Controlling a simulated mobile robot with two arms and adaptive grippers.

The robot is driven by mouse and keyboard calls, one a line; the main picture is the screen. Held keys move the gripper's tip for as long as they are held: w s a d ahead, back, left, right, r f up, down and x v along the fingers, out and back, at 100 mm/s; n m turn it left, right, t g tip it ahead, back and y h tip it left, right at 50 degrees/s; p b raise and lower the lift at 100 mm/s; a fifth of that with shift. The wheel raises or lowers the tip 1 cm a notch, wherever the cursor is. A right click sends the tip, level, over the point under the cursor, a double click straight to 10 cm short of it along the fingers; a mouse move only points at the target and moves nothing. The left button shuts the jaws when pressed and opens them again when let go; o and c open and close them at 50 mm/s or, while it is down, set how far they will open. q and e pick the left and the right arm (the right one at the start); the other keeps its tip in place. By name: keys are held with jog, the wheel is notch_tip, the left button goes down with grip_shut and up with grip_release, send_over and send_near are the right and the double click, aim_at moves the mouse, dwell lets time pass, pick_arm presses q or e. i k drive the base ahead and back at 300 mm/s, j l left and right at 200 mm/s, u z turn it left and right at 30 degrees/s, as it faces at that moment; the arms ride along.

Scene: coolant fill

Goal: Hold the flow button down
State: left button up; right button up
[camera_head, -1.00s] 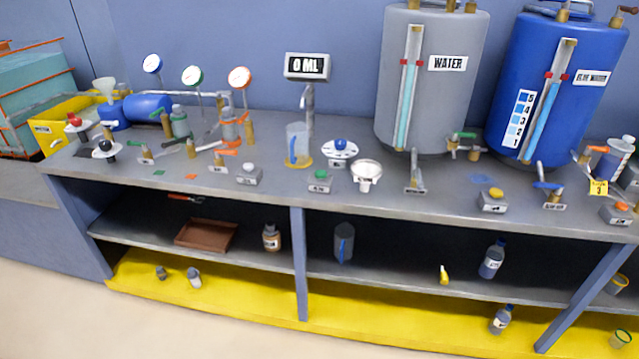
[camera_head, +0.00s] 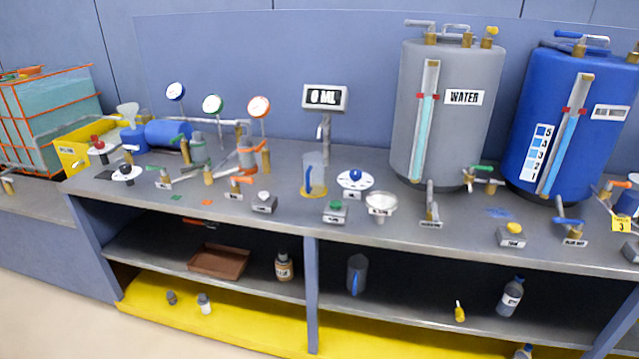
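Several small grey button boxes stand along the front of the bench: one with a green button (camera_head: 337,206), one with a white button (camera_head: 264,197) to its left, and one with a yellow button (camera_head: 513,229) to the right. Their labels are too small to read, so I cannot tell for sure which is the flow button. No button has a gripper on it. Behind the green button, a clear measuring jug (camera_head: 314,175) stands on a yellow base under a spout, below a display (camera_head: 326,97) reading "0 ML". Neither of my grippers is in view.
A grey WATER tank (camera_head: 446,130) and a blue tank (camera_head: 585,100) stand at the back right. A blue knob on a white disc (camera_head: 355,179) and a white funnel (camera_head: 381,204) sit near the jug. Pipes, gauges and valves fill the left. Shelves below hold bottles and a brown tray (camera_head: 218,262).

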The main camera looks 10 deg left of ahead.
aim_at(334, 205)
jog(key=i+l+u, duration=0.1)
jog(key=i+l, duration=0.15)
jog(key=i+l+u, duration=0.1)
jog(key=l, duration=0.3)
jog(key=i+l+u, duration=0.1)
jog(key=i+l, duration=0.2)
jog(key=i+l+u, duration=0.1)
jog(key=l, duration=0.35)
jog(key=i+l+u, duration=0.1)
jog(key=i+l, duration=0.2)
jog(key=i+l+u, duration=0.1)
jog(key=l, duration=0.35)
jog(key=i+l+u, duration=0.1)
jog(key=l, duration=0.35)
jog(key=i, duration=0.1)
